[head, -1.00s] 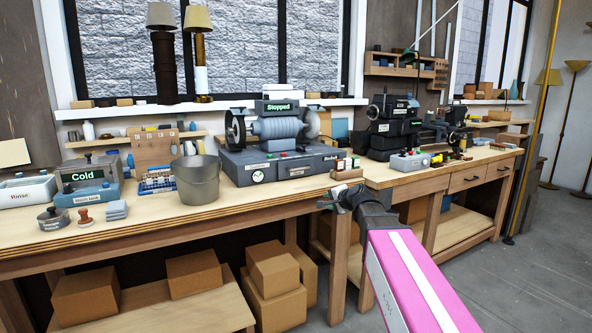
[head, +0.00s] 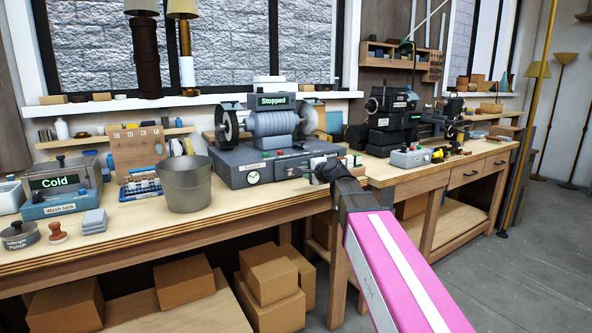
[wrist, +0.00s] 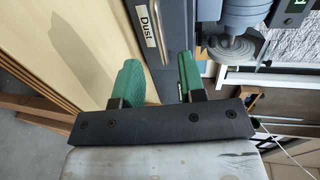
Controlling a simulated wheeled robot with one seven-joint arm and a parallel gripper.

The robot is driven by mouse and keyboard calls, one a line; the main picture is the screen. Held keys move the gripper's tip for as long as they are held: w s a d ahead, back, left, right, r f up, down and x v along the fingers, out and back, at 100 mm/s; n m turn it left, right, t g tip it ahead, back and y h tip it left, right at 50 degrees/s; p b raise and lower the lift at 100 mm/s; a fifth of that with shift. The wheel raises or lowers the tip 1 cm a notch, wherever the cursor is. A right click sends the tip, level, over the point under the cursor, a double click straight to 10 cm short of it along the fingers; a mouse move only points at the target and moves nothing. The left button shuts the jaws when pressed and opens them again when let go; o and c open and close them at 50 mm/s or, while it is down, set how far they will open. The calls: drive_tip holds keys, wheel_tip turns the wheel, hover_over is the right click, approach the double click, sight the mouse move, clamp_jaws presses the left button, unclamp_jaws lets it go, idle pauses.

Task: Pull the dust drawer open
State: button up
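The dust drawer (head: 293,171) is in the front of the grey polishing machine's base, at its right side. It looks shut. In the wrist view, the drawer's dark front (wrist: 178,22) carries a white "Dust" label and a pale bar handle (wrist: 160,34). My gripper (wrist: 158,60) is open, with its two green fingers apart and nothing clearly held. The handle lies just beyond and between the fingertips; I cannot tell whether they touch it. In the head view, my gripper (head: 320,170) is at the machine's front right corner and partly hides it.
The polishing machine (head: 268,122) reads "Stopped". A grey bucket (head: 186,185) stands left of it on the bench (head: 150,238). A wash tank (head: 60,195) reading "Cold" is farther left. A lathe-like machine (head: 390,125) stands to the right. The floor (head: 480,265) at the right is clear.

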sight(287, 164)
drive_tip(key=x, duration=0.8)
drive_tip(key=shift+w+a+f, duration=0.15)
drive_tip(key=shift+w+a, duration=0.05)
drive_tip(key=shift+w, duration=0.05)
drive_tip(key=shift+s+d, duration=0.1)
drive_tip(key=shift+s, duration=0.05)
clamp_jaws()
